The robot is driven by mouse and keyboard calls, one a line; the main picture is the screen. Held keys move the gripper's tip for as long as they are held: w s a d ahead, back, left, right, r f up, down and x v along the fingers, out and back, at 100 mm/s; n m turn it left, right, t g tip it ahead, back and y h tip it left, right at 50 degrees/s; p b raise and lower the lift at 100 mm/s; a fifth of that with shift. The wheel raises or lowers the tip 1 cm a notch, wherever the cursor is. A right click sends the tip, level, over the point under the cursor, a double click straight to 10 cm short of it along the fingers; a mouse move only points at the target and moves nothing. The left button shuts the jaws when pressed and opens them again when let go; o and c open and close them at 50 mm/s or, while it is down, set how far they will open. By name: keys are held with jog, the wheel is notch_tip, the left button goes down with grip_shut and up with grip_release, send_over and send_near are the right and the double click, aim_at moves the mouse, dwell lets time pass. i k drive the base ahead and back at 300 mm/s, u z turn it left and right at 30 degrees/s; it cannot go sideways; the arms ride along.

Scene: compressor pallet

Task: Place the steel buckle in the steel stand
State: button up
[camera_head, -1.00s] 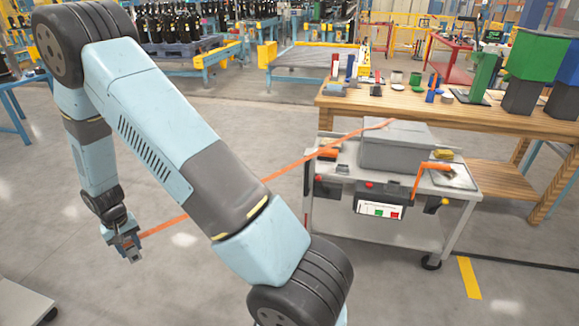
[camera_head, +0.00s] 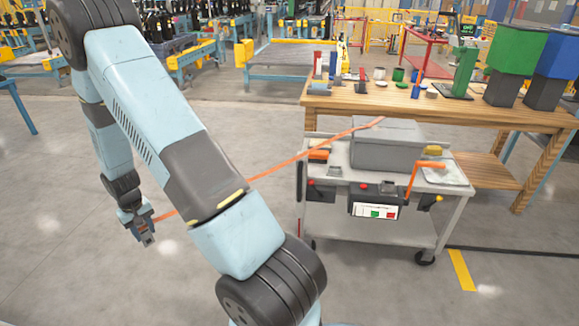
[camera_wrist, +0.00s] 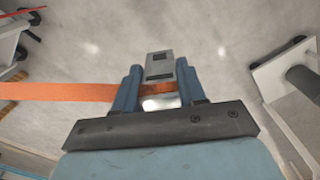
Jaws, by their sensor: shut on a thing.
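The steel buckle (camera_wrist: 160,66) is a small grey metal block with dark slots, at the end of an orange strap (camera_wrist: 60,91). My gripper (camera_head: 148,240) is shut on it, a blue finger on each side in the wrist view. The buckle hangs out over open floor at the left of the head view. The strap (camera_head: 275,169) runs from it up to the top of a grey box (camera_head: 385,154) on a cart. I cannot clearly make out the steel stand; a small grey piece (camera_head: 334,172) on the cart's left top is too small to identify.
The grey cart (camera_head: 380,226) has an orange crank handle (camera_head: 411,179) and a small labelled panel (camera_head: 376,211) on its front. A wooden workbench (camera_head: 440,110) with tools stands behind it. Bare floor lies between my gripper and the cart.

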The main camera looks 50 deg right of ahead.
aim_at(335, 171)
jog(key=u, duration=2.15)
jog(key=i, duration=0.2)
jog(key=z, duration=4.15)
jog(key=i, duration=1)
jog(key=u, duration=0.05)
jog(key=k, duration=0.9)
jog(key=z, duration=0.2)
jog(key=i, duration=0.45)
jog(key=u, duration=0.05)
